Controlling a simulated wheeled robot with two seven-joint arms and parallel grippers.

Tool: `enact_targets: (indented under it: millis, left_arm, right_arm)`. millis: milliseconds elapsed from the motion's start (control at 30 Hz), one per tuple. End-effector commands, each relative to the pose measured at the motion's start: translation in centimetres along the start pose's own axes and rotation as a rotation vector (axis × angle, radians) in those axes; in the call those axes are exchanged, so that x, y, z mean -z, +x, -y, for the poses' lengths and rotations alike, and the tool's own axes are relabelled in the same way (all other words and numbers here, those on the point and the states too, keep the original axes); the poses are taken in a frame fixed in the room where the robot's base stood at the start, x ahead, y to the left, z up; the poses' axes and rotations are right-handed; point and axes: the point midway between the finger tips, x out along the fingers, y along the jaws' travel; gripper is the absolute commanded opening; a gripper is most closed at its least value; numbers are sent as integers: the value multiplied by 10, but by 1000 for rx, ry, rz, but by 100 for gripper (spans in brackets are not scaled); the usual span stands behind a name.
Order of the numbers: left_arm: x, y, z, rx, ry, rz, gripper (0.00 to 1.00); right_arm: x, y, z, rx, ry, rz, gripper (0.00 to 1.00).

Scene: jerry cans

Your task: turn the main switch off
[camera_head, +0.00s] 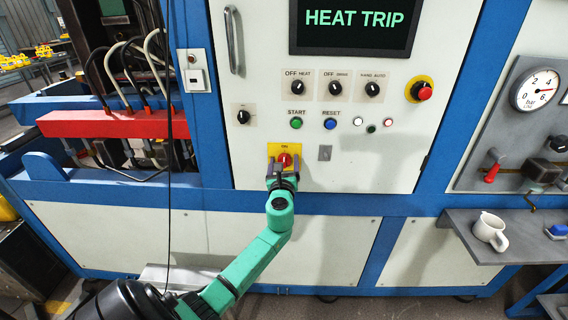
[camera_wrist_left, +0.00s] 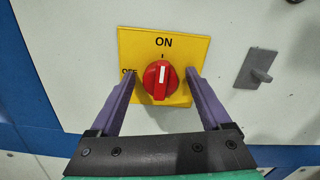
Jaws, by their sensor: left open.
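The main switch is a red rotary knob (camera_wrist_left: 160,80) on a yellow plate (camera_wrist_left: 195,47), low on the white cabinet front. The red knob (camera_head: 285,159) also shows in the head view, just above my gripper. The plate reads ON at the top and OFF at the left. The knob's white mark points up, close to the ON tick. My left gripper (camera_wrist_left: 157,82) is open, with one purple finger on each side of the knob. I cannot tell whether the fingers touch it. The left gripper also shows in the head view (camera_head: 285,170). My right gripper is not in view.
A small grey latch (camera_head: 325,153) sits right of the switch. Start and reset buttons (camera_head: 296,123) and selector knobs (camera_head: 334,88) are above. A red emergency button (camera_head: 424,91) is at upper right. The display (camera_head: 354,25) reads HEAT TRIP.

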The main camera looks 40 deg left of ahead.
Motion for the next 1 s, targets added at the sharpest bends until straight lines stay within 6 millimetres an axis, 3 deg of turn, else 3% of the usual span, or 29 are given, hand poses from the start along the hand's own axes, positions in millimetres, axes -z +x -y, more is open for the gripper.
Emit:
enact_targets:
  millis: [67,100,300,667,1000]
  left_arm:
    - [0,0,0,0,0,0,82]
    - [0,0,0,0,0,0,74]
    - [0,-1,0,0,0,-1,0]
    - [2,-1,0,0,-43,-1,0]
    - [5,-1,-1,0,-258,-2,0]
  right_arm:
    - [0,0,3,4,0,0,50]
    - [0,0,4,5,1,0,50]
    - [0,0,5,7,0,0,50]
    - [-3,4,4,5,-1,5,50]
    - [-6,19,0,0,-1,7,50]
